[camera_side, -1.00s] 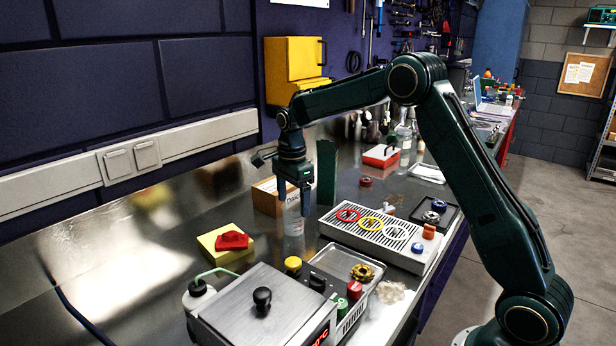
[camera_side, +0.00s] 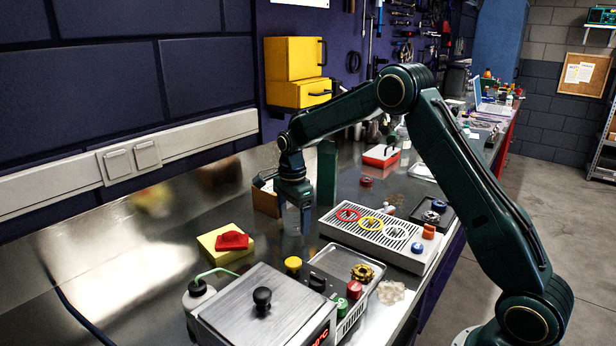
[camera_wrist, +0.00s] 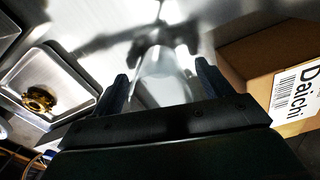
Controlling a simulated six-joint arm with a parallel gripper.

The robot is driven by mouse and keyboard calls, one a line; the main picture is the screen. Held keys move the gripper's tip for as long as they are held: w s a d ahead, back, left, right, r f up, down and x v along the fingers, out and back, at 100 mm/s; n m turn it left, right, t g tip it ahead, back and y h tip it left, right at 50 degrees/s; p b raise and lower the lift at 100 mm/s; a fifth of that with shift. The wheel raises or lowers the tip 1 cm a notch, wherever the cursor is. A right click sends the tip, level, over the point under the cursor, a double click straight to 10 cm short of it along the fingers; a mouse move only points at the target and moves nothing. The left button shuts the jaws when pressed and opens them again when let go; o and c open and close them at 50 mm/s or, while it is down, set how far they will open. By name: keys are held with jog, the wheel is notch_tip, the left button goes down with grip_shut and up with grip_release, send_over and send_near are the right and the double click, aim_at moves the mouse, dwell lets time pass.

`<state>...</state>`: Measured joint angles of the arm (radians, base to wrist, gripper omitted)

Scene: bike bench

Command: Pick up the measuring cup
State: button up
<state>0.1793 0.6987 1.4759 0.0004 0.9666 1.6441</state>
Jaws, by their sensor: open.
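The measuring cup (camera_wrist: 165,78) is clear and see-through. In the wrist view it lies between the two open fingers of my gripper (camera_wrist: 162,82), with its far part blending into the shiny bench. In the side view my gripper (camera_side: 304,212) points down over the bench, and the cup (camera_side: 292,222) is a faint clear shape mostly hidden behind the fingers. I cannot tell whether the fingers touch it.
A cardboard box (camera_wrist: 250,65) with a Daichi label stands close to the right finger in the wrist view. A metal tray (camera_wrist: 50,75) holds a brass gear (camera_wrist: 38,98). A drip tray with coloured rings (camera_side: 372,232) and a yellow sponge (camera_side: 222,246) are nearby.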

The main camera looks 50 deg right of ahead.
jog(key=c, duration=1)
jog(key=shift+c, duration=0.2)
jog(key=shift+r, duration=0.15)
notch_tip(320, 180, up, 20)
dwell(0.7)
